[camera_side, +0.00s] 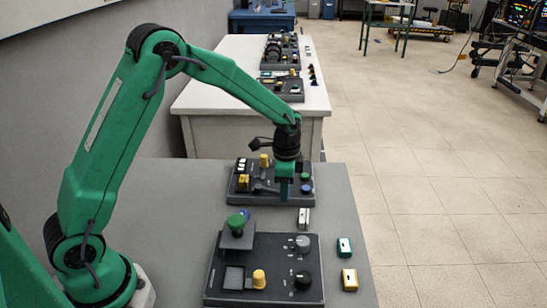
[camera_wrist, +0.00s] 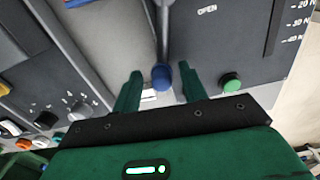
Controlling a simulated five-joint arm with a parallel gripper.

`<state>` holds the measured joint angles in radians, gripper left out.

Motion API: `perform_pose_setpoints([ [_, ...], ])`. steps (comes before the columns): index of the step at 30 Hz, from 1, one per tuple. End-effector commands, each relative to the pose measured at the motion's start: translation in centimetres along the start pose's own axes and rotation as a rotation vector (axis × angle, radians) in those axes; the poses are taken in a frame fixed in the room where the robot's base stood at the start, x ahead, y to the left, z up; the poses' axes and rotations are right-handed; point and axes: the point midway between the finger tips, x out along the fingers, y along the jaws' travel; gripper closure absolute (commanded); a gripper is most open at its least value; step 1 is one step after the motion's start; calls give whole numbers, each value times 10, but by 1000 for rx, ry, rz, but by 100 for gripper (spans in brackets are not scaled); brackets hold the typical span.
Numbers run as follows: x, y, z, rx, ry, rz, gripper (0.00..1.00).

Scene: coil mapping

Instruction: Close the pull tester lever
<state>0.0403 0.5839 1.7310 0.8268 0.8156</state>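In the wrist view a lever with a blue knob (camera_wrist: 161,77) and a grey shaft lies between the two green fingers of my gripper (camera_wrist: 160,88). The fingers are apart, one on each side of the knob, with visible gaps. The dark panel (camera_wrist: 235,45) beside the lever carries the word OPEN and a scale marked in N. In the side view my gripper (camera_side: 284,190) points down over the far control panel (camera_side: 243,192). The lever cannot be made out clearly there, and the gripper covers part of that panel.
A green button (camera_wrist: 230,81) sits right of the fingers, and a panel with a dial (camera_wrist: 77,113) lies left. In the side view a nearer panel (camera_side: 272,263) with knobs stands in front. Small teal (camera_side: 344,247) and yellow (camera_side: 350,279) blocks lie right of it.

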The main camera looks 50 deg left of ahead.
Motion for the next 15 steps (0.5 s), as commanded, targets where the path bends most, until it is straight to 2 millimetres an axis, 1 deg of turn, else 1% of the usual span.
perform_pose_setpoints([
  [9, 0, -1, 0, -3, 0, 0, 58],
  [15, -12, -1, 0, -3, 2, -2, 58],
])
